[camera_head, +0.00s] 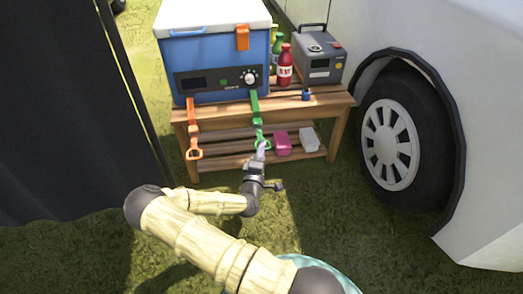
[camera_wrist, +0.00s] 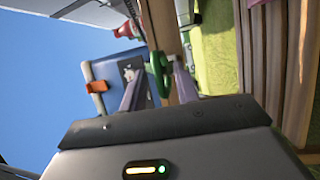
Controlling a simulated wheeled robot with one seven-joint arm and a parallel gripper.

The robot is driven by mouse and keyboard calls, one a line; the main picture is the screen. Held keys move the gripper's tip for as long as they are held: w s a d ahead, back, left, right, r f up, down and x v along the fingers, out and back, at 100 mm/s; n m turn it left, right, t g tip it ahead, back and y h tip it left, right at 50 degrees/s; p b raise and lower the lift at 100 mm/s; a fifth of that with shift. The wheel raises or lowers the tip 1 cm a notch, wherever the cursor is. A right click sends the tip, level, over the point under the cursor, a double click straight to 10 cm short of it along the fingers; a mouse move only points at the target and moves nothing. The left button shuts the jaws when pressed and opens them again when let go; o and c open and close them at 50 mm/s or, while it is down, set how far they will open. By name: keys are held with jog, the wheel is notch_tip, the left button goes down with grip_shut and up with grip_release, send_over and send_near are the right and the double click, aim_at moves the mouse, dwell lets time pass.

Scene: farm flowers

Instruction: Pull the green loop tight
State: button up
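A green strap (camera_head: 256,110) hangs from the front of a blue cooler (camera_head: 219,58) over the wooden table's front edge. It ends in a green loop (camera_head: 258,140). My gripper (camera_head: 262,148) is at the loop, its light purple fingertips close to it. In the wrist view the green loop (camera_wrist: 158,62) shows between the two spread fingers of my gripper (camera_wrist: 159,72). The fingers are apart, one on each side of it. I cannot tell whether either finger touches it.
An orange strap with a loop (camera_head: 194,153) hangs at the left. A red bottle (camera_head: 285,69) and a grey device (camera_head: 319,58) stand right of the cooler. Pink (camera_head: 282,142) and white (camera_head: 309,138) boxes lie on the lower shelf. A vehicle wheel (camera_head: 391,140) is at right; grass in front is open.

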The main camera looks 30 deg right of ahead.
jog(key=p+v, duration=0.6)
jog(key=v, duration=1.1)
jog(key=shift+s, duration=0.15)
jog(key=shift+a, duration=0.15)
